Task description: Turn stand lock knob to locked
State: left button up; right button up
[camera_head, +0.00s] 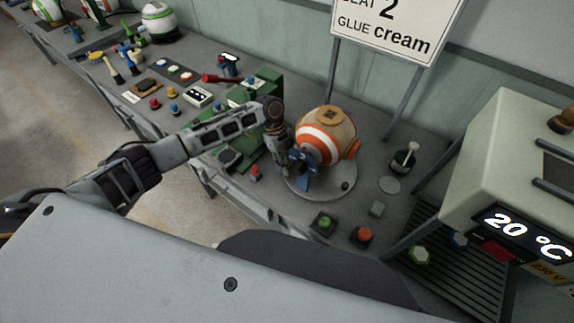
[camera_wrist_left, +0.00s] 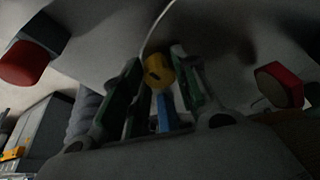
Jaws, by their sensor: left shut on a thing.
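The ball (camera_head: 325,139), white with orange bands and a tan cap, sits on a blue stand (camera_head: 308,183) on a round grey plate (camera_head: 325,188). My left gripper (camera_head: 292,164) reaches in from the left, pointing down close against the stand's left side. In the left wrist view, the two fingers (camera_wrist_left: 163,86) close around a small yellow knob (camera_wrist_left: 159,72) with a dark slot, with a blue strip (camera_wrist_left: 164,112) below it. The gripper is shut on this knob. The head view hides the knob behind the gripper. My right gripper is not in view.
A green machine (camera_head: 258,92) stands behind my left arm. A mortar (camera_head: 404,160) and a heater showing 20 °C (camera_head: 525,232) stand to the right. Red parts (camera_wrist_left: 279,86) flank the fingers.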

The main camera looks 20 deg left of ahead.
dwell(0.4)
pick_arm(q)
jog(key=o, duration=1)
jog(key=shift+v, duration=6.05)
jog(key=shift+d+f, duration=0.1)
jog(key=shift+d, duration=0.05)
